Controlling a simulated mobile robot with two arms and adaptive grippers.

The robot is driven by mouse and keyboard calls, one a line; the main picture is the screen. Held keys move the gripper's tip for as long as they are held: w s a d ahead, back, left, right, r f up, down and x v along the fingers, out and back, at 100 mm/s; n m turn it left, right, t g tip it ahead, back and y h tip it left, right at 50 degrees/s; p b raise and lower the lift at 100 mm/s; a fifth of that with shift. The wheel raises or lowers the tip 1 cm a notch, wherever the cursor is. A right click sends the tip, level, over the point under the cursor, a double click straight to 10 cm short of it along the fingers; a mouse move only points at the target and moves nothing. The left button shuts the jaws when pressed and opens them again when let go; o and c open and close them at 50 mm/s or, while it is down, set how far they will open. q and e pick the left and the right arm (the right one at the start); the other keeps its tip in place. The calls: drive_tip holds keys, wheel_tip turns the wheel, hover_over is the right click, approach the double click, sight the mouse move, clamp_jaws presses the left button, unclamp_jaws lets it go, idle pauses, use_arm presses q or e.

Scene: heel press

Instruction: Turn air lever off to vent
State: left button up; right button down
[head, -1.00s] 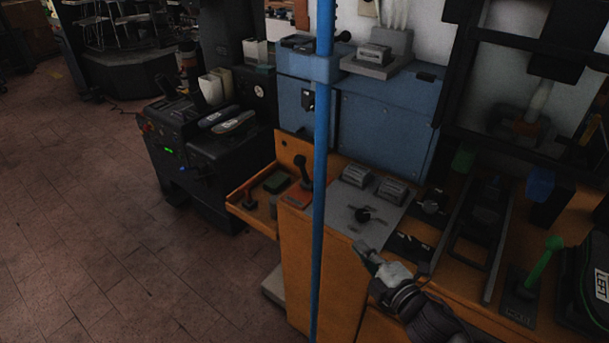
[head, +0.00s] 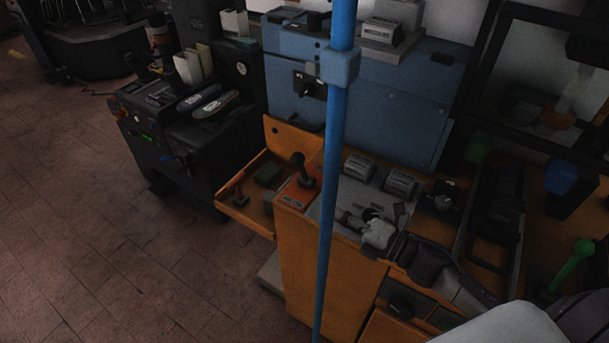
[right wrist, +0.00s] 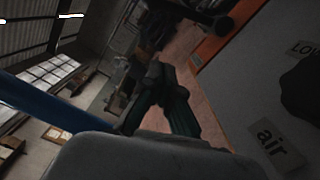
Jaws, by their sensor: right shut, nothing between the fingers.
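A grey control panel (head: 327,205) tops the orange cabinet and carries a black knob or lever (head: 372,214), which I take as the air lever. In the right wrist view the panel bears an "air" label (right wrist: 275,143) and a partly cut-off "LOW" label (right wrist: 303,48). A black knob (right wrist: 302,88) shows between them at the right edge. My right gripper (head: 348,218) is over the panel beside the black knob, shut and empty. Its dark fingers also show in the right wrist view (right wrist: 160,85). I cannot tell whether it touches the knob. My left gripper is out of view.
A blue upright pole (head: 331,170) stands before the cabinet, close left of my gripper. A black lever (head: 301,168) rises from an orange plate left of the panel. An open tray (head: 247,215) juts left. The floor at left is clear.

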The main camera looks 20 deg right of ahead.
sight(302, 168)
drive_tip(key=p+x, duration=0.1)
drive_tip(key=x, duration=0.2)
drive_tip(key=p+x, duration=0.1)
drive_tip(key=x, duration=0.3)
drive_tip(key=shift+w+r, duration=0.15)
drive_tip(key=shift+r, duration=0.05)
drive_tip(key=p+x, duration=0.1)
drive_tip(key=x, duration=0.2)
drive_tip(key=shift+w, duration=0.25)
drive_tip(key=shift+w+d+r+p, duration=0.3)
drive_tip(key=shift+w+d+p, duration=0.2)
drive_tip(key=shift+w+d, duration=0.35)
drive_tip(key=shift+w+d+r, duration=0.1)
drive_tip(key=shift+w+d, duration=0.2)
drive_tip(key=shift+d, duration=0.1)
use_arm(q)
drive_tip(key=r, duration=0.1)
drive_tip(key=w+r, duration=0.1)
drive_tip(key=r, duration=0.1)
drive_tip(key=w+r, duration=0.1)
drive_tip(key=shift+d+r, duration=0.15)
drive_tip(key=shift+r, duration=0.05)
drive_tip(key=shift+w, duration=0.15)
use_arm(e)
drive_tip(key=shift+r, duration=0.1)
